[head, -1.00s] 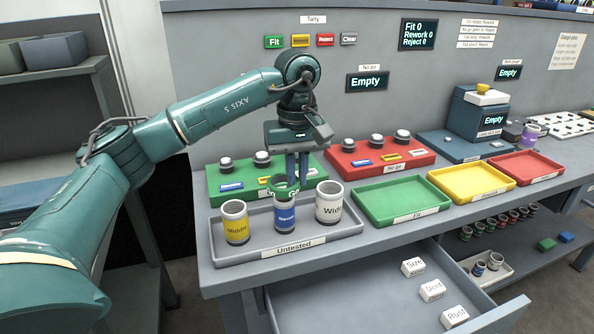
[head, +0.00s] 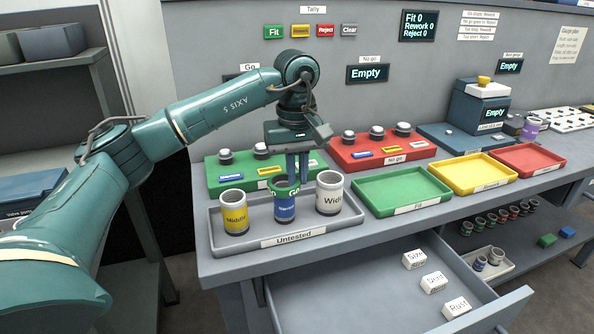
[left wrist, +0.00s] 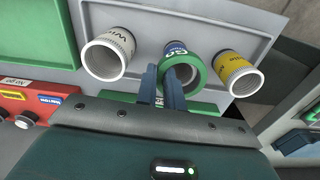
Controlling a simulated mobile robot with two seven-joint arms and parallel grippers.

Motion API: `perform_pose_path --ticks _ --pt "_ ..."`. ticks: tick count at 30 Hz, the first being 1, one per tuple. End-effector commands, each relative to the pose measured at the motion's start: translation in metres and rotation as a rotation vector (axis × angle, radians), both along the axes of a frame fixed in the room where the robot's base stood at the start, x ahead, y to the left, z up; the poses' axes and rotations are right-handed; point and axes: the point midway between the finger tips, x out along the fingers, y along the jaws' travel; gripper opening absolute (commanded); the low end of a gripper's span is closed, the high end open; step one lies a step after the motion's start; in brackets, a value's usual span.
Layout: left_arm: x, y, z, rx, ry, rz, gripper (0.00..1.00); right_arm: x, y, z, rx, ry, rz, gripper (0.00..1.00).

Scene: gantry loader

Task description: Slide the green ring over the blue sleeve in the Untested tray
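In the head view the blue sleeve (head: 284,209), labelled Narrow, stands upright in the middle of the grey Untested tray (head: 325,232). The green ring (head: 283,187), marked Go, is at the sleeve's top end. My left gripper (head: 297,182) points down, its fingers shut on one side of the ring's wall. In the left wrist view the fingers (left wrist: 160,88) straddle the wall of the ring (left wrist: 193,62), one inside and one outside. The ring sits in line with the sleeve's mouth; how far it overlaps the sleeve is hard to tell. My right gripper is not in view.
A yellow sleeve (head: 234,212) stands left of the blue one and a white Wide sleeve (head: 330,194) right of it, both close. Behind are green and red gauge blocks. An empty green Fit tray (head: 401,203) lies to the right. An open drawer (head: 350,285) juts out below.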

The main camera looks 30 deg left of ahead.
Motion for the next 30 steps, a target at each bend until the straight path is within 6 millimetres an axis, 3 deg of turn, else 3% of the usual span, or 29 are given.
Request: perform_pose_path --ticks 1,9,20,25,30 --pt "-0.003 0.000 -0.012 0.006 0.025 -0.002 0.13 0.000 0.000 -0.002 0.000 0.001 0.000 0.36" --pt "-0.004 0.000 -0.012 0.008 0.028 -0.002 0.35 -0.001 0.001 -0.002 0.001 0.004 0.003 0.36" --pt "-0.004 0.002 -0.010 0.010 0.029 0.002 0.35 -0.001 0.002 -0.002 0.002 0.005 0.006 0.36" --pt "-0.003 0.001 0.013 0.007 0.021 0.002 0.35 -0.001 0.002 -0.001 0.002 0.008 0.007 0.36" --pt "-0.003 -0.002 0.056 0.003 0.008 -0.001 0.35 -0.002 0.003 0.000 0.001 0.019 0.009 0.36"
